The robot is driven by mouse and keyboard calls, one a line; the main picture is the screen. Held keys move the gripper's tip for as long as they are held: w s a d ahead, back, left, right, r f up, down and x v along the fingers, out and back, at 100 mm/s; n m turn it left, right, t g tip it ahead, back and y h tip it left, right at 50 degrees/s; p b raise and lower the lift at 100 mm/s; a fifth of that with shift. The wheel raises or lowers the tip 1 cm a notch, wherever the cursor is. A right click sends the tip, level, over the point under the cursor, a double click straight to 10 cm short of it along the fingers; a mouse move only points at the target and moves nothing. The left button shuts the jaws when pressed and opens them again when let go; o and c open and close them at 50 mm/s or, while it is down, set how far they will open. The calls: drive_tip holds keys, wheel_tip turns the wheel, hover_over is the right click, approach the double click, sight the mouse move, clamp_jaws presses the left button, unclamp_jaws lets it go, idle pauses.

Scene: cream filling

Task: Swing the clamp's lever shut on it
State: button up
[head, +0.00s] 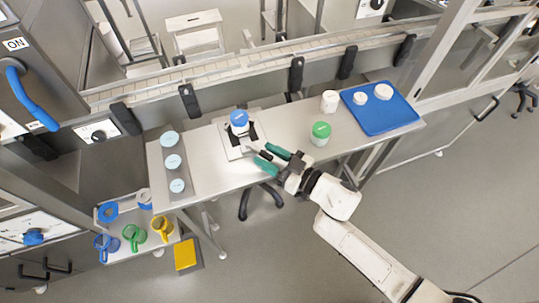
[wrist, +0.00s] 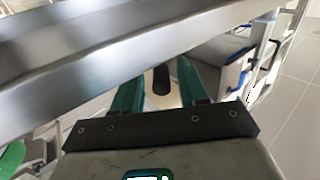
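A jar with a blue lid (head: 239,117) stands upright in the clamp, whose pale base plate (head: 233,151) lies on the steel table. Dark clamp parts show around the jar's lower part. My gripper (head: 262,154) is at the clamp's front right, its two green fingers apart. In the wrist view the fingers (wrist: 160,82) stand either side of a black rounded piece (wrist: 161,79), which looks like the lever's grip. Gaps seem to show beside it; I cannot tell whether either finger touches it. The lever's exact angle is unclear.
A green-lidded jar (head: 321,130) stands right of my gripper, with a white jar (head: 329,101) behind it. A blue tray (head: 374,124) with white items is at the far right. Several pale lids (head: 173,161) lie at the left. A conveyor (head: 222,75) runs behind the table.

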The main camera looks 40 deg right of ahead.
drive_tip(key=b+v, duration=0.2)
drive_tip(key=v, duration=0.8)
drive_tip(key=shift+s, duration=0.4)
drive_tip(key=shift+d, duration=0.15)
